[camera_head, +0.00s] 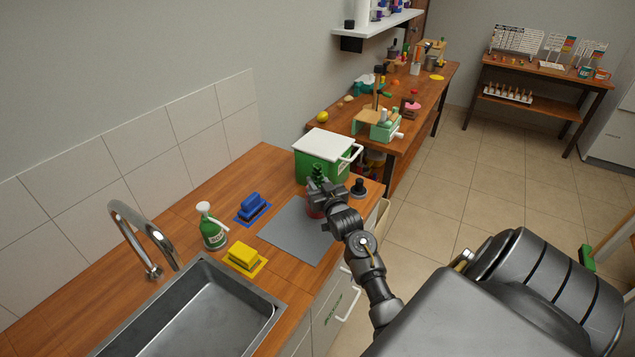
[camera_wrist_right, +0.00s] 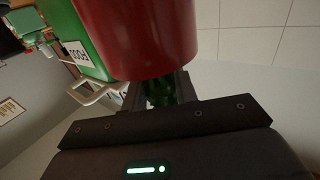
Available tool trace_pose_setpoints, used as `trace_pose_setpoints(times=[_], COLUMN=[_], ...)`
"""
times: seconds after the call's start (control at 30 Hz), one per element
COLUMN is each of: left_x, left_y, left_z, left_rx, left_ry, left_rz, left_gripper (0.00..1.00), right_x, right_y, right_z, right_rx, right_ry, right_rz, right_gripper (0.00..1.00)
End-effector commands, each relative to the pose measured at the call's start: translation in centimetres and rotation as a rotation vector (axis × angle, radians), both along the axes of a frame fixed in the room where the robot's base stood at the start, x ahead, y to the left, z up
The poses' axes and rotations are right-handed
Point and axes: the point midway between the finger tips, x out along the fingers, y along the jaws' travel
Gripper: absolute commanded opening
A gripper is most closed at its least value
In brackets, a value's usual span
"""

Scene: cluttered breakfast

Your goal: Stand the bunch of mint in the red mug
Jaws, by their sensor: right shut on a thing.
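The red mug (camera_head: 313,212) stands on the grey mat (camera_head: 290,236) on the counter, partly hidden behind my right gripper (camera_head: 318,190). The gripper is shut on the bunch of mint (camera_head: 316,172), whose dark green leaves show just above the fingers and mug. In the right wrist view the mug (camera_wrist_right: 140,38) fills the top, and the dark green mint (camera_wrist_right: 162,90) shows between the fingers at its edge. I cannot tell how far the stems are inside the mug. My left gripper is out of view.
A green bin with a white lid (camera_head: 323,158) stands close behind. A black knobbed object (camera_head: 358,187) is close at right. A blue sponge (camera_head: 252,206), green spray bottle (camera_head: 212,231), yellow sponge (camera_head: 243,256) and sink (camera_head: 195,315) lie left. The mat's front is clear.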

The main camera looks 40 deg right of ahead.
Motion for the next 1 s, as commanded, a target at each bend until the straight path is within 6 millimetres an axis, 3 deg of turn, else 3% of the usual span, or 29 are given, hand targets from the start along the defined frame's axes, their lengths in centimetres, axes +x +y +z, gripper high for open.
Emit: trace_pose_setpoints(times=[0.2,0.23,0.4,0.77,1.0], left_x=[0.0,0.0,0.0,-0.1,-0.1], left_y=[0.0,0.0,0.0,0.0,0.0], left_z=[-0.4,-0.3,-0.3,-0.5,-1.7], left_rx=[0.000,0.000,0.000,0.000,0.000], left_ry=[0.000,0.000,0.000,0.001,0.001], left_rz=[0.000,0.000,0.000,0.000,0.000], left_gripper=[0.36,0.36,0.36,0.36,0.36], right_x=[0.0,0.0,0.0,-0.6,-4.7], right_y=[0.0,0.0,0.0,0.2,1.6], right_z=[-0.7,-0.5,-0.5,-0.7,-0.9], right_rx=[0.000,0.000,0.000,0.001,0.000], right_ry=[0.001,0.000,0.000,0.002,0.002], right_rz=[0.000,0.000,0.000,0.000,-0.001], right_gripper=[0.07,0.33,0.54,0.54,0.54])
